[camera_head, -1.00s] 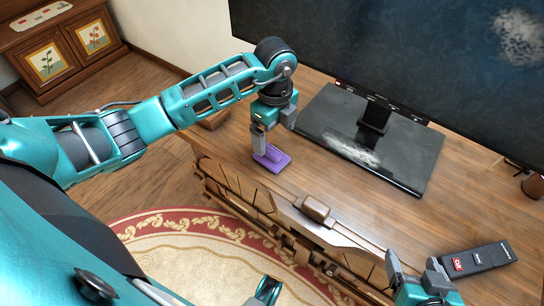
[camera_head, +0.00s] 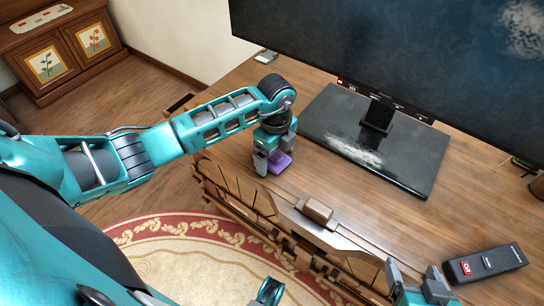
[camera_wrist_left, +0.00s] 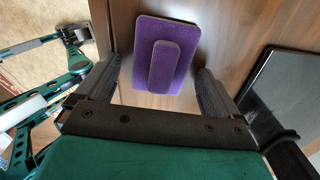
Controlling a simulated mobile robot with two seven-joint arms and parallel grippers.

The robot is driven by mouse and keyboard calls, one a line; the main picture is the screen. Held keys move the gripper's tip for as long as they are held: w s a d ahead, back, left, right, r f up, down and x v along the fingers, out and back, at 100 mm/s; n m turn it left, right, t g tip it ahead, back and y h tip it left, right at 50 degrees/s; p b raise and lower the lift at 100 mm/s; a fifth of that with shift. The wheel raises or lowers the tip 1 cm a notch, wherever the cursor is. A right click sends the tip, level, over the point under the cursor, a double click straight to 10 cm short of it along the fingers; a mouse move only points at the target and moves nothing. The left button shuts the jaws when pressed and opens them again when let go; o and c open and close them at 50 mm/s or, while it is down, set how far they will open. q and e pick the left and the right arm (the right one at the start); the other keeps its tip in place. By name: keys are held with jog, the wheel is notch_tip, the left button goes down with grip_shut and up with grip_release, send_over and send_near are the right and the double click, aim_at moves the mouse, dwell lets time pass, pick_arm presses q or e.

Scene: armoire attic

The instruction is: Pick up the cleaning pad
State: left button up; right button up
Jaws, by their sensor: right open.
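The purple cleaning pad (camera_head: 281,161) lies flat on the wooden table near its left front edge, partly hidden by my left gripper in the head view. In the left wrist view the pad (camera_wrist_left: 165,52) shows its raised grip strip, just beyond and between the fingertips. My left gripper (camera_head: 270,163) points down right at the pad. Its fingers are spread (camera_wrist_left: 160,85) with nothing held between them. My right gripper (camera_head: 418,280) is open and empty at the lower right, over the table's front edge.
A monitor stand with a dusty black base (camera_head: 375,140) stands just right of the pad. The table's carved front edge (camera_head: 300,215) runs below the pad. Clear tabletop (camera_head: 350,215) lies between.

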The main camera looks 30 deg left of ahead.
aim_at(276, 154)
pick_arm(q)
jog(key=c, duration=1.1)
jog(key=shift+r, duration=0.15)
notch_tip(276, 154, up, 20)
jog(key=p, duration=0.4)
jog(key=shift+p, duration=0.35)
jog(key=o, duration=0.5)
jog(key=c, duration=0.4)
